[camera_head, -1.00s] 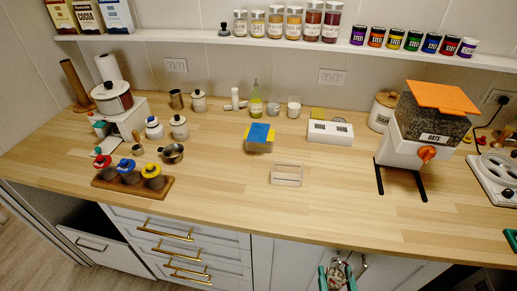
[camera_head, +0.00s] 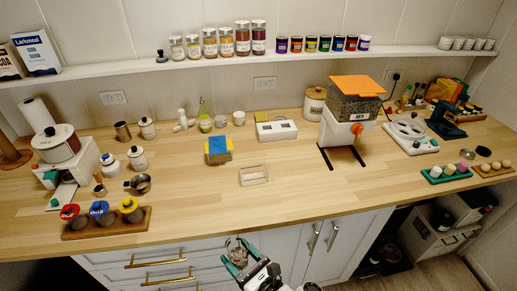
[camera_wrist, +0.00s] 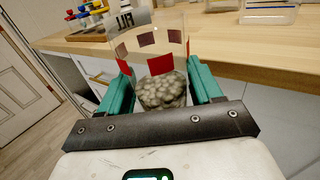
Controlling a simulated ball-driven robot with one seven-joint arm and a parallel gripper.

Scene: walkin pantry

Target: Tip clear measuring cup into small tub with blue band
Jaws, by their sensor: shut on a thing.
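My gripper (camera_head: 240,262) is below the counter's front edge, in front of the drawers, in the head view. In the wrist view my gripper (camera_wrist: 163,88) is shut on the clear measuring cup (camera_wrist: 150,45), its teal fingers on either side. The cup has red patches on its wall and grey-brown lumps in its lower part. The cup (camera_head: 238,248) shows small in the head view.
A clear rectangular tray (camera_head: 254,175) and a blue-and-yellow box (camera_head: 217,151) stand mid-counter. A wooden rack (camera_head: 105,224) of lidded jars is at front left. A dispenser (camera_head: 345,120) stands at the back right. The counter's front middle is clear.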

